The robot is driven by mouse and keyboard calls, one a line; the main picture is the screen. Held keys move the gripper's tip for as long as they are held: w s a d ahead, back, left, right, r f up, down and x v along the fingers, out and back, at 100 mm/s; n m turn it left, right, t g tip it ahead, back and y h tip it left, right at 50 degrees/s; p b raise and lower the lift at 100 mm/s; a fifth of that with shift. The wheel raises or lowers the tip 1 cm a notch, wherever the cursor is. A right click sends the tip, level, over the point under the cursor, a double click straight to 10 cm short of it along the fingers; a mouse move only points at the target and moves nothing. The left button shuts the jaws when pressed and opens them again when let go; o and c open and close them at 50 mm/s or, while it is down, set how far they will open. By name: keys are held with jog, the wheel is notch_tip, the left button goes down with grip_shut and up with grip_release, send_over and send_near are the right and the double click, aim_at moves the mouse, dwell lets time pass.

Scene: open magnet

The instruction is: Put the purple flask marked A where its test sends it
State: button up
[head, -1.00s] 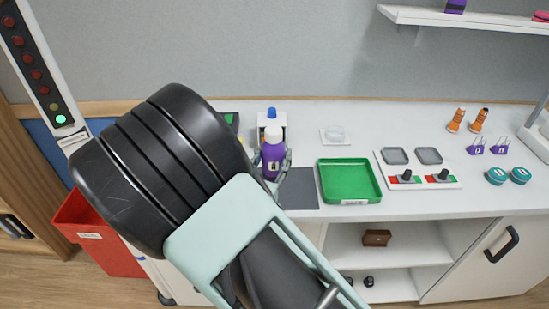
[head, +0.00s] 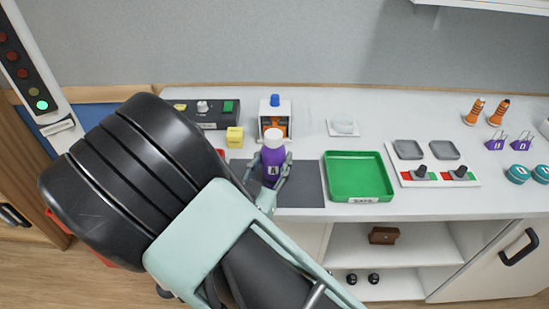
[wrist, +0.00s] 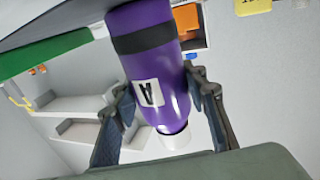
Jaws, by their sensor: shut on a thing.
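The purple flask (head: 272,172) has a white cap, a dark band and a white label marked A. It is upright in the head view, in front of the small white device with a blue top (head: 275,108) and over the dark grey mat (head: 302,186). My gripper (head: 269,174) is shut on the flask, one finger on each side. The wrist view shows the flask (wrist: 150,70) between both fingers, its label toward the camera. I cannot tell whether its base touches the mat. The green tray (head: 358,158) to the right looks empty; its front label is hard to read.
A lamp column (head: 30,75) at far left shows green lit. A white panel (head: 437,180) with two grey pads lies right of the tray. A red bin (head: 108,262) is mostly hidden by my arm.

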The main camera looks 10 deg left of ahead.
jog(key=shift+f, duration=0.15)
jog(key=o, duration=1.3)
jog(key=shift+o, duration=0.2)
